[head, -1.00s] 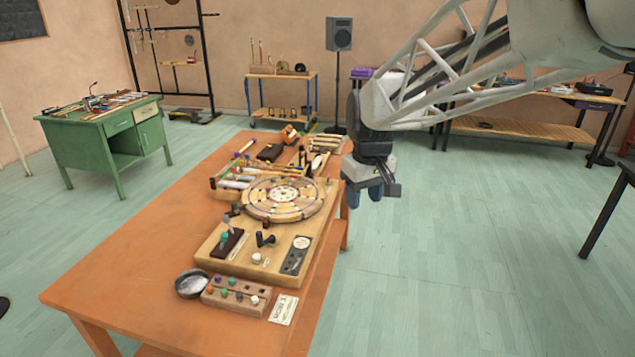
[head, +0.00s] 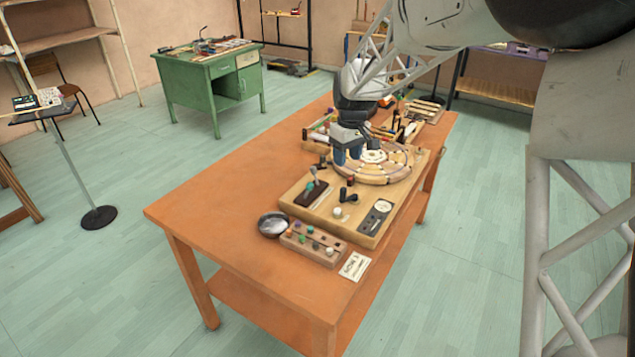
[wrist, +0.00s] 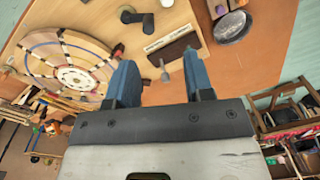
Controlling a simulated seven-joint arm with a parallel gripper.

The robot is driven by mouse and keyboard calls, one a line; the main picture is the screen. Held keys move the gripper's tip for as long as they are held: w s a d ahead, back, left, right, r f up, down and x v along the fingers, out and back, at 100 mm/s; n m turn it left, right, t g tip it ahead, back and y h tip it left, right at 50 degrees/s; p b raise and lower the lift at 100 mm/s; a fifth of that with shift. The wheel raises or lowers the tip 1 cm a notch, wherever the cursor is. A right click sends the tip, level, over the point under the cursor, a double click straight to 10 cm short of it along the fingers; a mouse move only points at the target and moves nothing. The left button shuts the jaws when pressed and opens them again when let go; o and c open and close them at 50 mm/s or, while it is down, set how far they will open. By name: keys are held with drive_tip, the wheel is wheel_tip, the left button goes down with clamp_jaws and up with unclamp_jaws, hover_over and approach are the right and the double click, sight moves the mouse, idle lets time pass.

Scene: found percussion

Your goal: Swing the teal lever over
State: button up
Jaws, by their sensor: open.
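A dark block (head: 311,194) stands on the left part of the wooden board, with a small teal part (head: 310,187) and an upright grey-tipped stick (head: 314,172) on it. Which of these is the lever's grip is too small to tell. In the wrist view the dark block (wrist: 177,46) lies beyond my fingertips, and a grey tip (wrist: 165,76) shows between the fingers, apart from both. My gripper (head: 347,158) is open and empty, pointing down above the board, to the right of the dark block and close to the round wooden disc.
The round disc (head: 398,173) sits on the wooden board (head: 320,210). A black crank (head: 348,194), a white knob (head: 338,212) and a dark dial plate (head: 376,217) are nearby. A metal bowl (head: 272,225) and peg block (head: 313,243) stand in front. The table's left side is clear.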

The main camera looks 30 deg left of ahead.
drive_tip(key=n, duration=0.2)
hover_over(311, 184)
drive_tip(key=f, duration=0.5)
drive_tip(key=shift+w+f, duration=0.2)
drive_tip(key=shift+f, duration=0.15)
drive_tip(key=shift+f, duration=0.15)
drive_tip(key=shift+s+f, duration=0.15)
drive_tip(key=shift+f, duration=1.75)
drive_tip(key=shift+s+f, duration=0.1)
drive_tip(key=shift+f, duration=1.75)
clamp_jaws()
